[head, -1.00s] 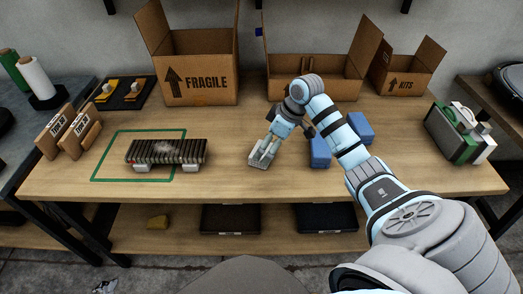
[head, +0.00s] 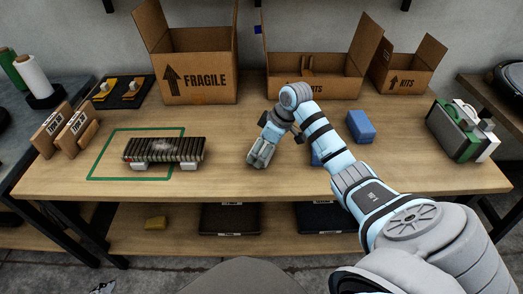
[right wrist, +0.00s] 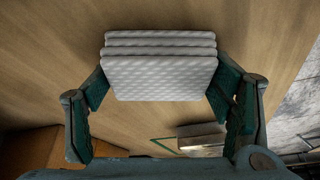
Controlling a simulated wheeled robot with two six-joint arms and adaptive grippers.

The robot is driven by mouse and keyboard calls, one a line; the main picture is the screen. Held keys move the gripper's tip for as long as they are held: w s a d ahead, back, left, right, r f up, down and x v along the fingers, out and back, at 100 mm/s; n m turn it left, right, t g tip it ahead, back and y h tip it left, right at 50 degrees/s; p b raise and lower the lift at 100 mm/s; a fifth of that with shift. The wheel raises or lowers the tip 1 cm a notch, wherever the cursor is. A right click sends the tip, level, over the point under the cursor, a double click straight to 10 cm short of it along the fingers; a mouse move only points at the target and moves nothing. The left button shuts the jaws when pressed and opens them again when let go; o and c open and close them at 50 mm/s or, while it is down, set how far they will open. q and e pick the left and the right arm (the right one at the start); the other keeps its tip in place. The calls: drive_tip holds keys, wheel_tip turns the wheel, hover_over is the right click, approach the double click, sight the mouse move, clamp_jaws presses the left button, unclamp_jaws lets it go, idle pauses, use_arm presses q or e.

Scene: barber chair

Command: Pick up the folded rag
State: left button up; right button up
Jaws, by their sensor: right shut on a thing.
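The folded rag (right wrist: 160,72) is pale grey, textured and stacked in several layers. In the right wrist view it sits between the two fingers of my right gripper (right wrist: 160,90), which touch its left and right sides. In the head view my right gripper (head: 262,153) points down at the middle of the wooden table, and the rag is largely hidden by the fingers there. Whether the rag still touches the tabletop is hard to tell. My left gripper is not in view.
Open cardboard boxes, one marked FRAGILE (head: 203,85), line the back. The table's front middle is clear.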

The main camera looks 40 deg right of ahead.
drive_tip(key=shift+r, duration=0.55)
use_arm(q)
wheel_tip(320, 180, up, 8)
drive_tip(key=p, duration=0.7)
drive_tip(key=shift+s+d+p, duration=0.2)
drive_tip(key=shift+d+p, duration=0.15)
drive_tip(key=shift+p, duration=0.05)
use_arm(e)
wheel_tip(320, 180, up, 19)
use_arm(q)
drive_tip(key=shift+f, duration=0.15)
